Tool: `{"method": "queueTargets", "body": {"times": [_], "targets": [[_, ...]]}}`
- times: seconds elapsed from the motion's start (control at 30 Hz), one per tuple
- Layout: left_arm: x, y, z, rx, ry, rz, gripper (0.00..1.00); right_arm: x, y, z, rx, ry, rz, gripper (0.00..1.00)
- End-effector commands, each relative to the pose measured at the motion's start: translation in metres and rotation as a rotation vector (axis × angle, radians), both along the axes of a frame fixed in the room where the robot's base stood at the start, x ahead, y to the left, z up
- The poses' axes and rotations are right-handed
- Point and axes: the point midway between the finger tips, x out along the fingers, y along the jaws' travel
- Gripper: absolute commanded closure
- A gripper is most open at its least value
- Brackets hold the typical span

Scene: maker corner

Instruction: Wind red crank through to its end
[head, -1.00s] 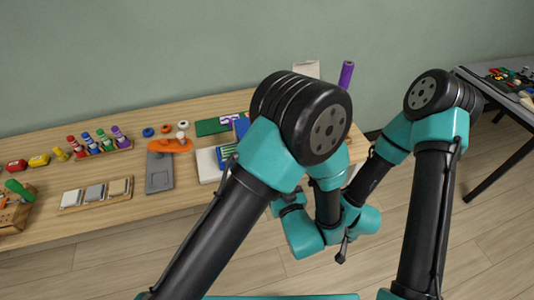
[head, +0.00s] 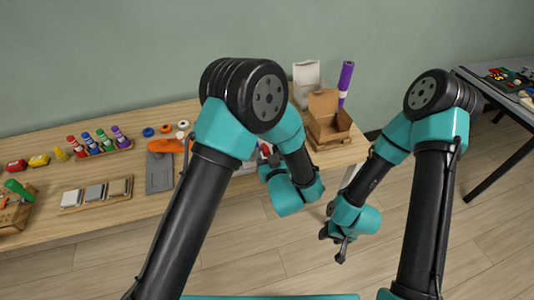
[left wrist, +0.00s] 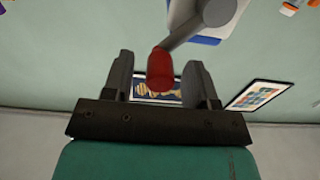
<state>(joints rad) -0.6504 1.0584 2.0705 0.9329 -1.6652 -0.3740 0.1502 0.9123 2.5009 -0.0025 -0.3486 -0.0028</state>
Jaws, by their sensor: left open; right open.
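The red crank handle (left wrist: 160,70) shows in the left wrist view, on a grey crank arm (left wrist: 205,18) attached to a blue and white body (left wrist: 228,20). My left gripper (left wrist: 159,78) is open, with one finger on each side of the red handle. I cannot tell whether either finger touches it. In the head view, a small red part (head: 265,148) shows beside my left arm; the arm hides most of the crank's body. My right gripper (head: 338,243) is open and empty, low in front of the table and away from the crank.
An open cardboard box (head: 328,125), a purple roll (head: 345,80) and a white bag (head: 306,75) stand at the table's right end. A grey plate (head: 159,172) with an orange tool lies left of my left arm. Several markers stand in a rack (head: 103,149) further left.

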Motion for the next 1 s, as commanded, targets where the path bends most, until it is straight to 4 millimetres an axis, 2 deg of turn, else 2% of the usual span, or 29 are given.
{"method": "queueTargets", "body": {"times": [0.13, 0.67, 1.0], "targets": [[-0.0003, -0.0002, 0.0, 0.0, 0.0, 0.0, 0.49, 0.0, 0.0, 0.0, 0.0, 0.0, 0.0, 0.47], [-0.0004, -0.0003, -0.0001, 0.0, 0.0, 0.0, 1.0, 0.0, 0.0, 0.0, 0.0, 0.0, 0.0, 0.47], [-0.0007, -0.0014, 0.0001, -0.006, -0.002, -0.003, 1.0, 0.0, 0.0, 0.0, 0.0, 0.0, 0.0, 0.47]]}}
